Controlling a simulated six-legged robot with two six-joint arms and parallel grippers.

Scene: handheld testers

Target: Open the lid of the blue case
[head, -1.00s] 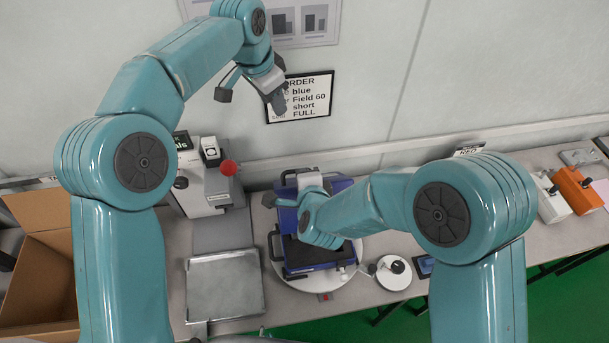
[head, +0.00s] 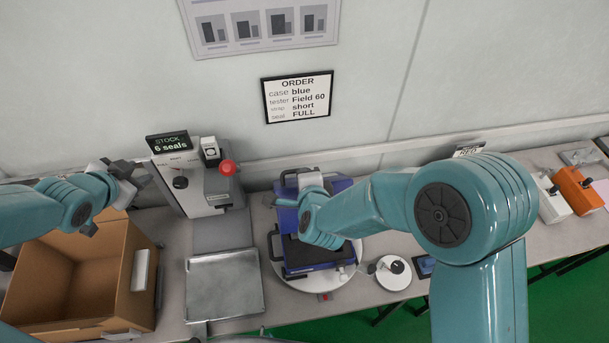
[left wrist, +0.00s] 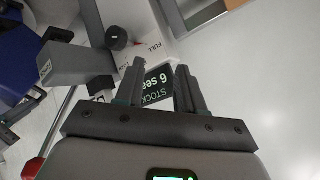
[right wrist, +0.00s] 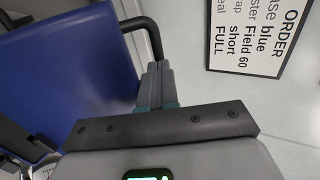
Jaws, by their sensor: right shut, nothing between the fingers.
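The blue case (head: 318,268) stands on a round white turntable, with its lid (head: 341,185) raised at the back and its dark inside showing. My right forearm covers part of it. The lid fills the left of the right wrist view (right wrist: 70,75), with a black handle (right wrist: 140,24) at its edge. My right gripper (right wrist: 158,68) is shut and empty, its tips just below the handle in that view; I cannot tell if they touch. In the head view its fingers are mostly hidden. My left gripper (head: 128,178) is open and empty above the cardboard box, left of the seal machine.
The open cardboard box (head: 70,275) is at left. The grey machine (head: 195,185) with a red knob and a metal tray (head: 225,285) stand between box and case. A small round white item (head: 393,275) lies right of the turntable. Orange and white testers (head: 578,190) are far right.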

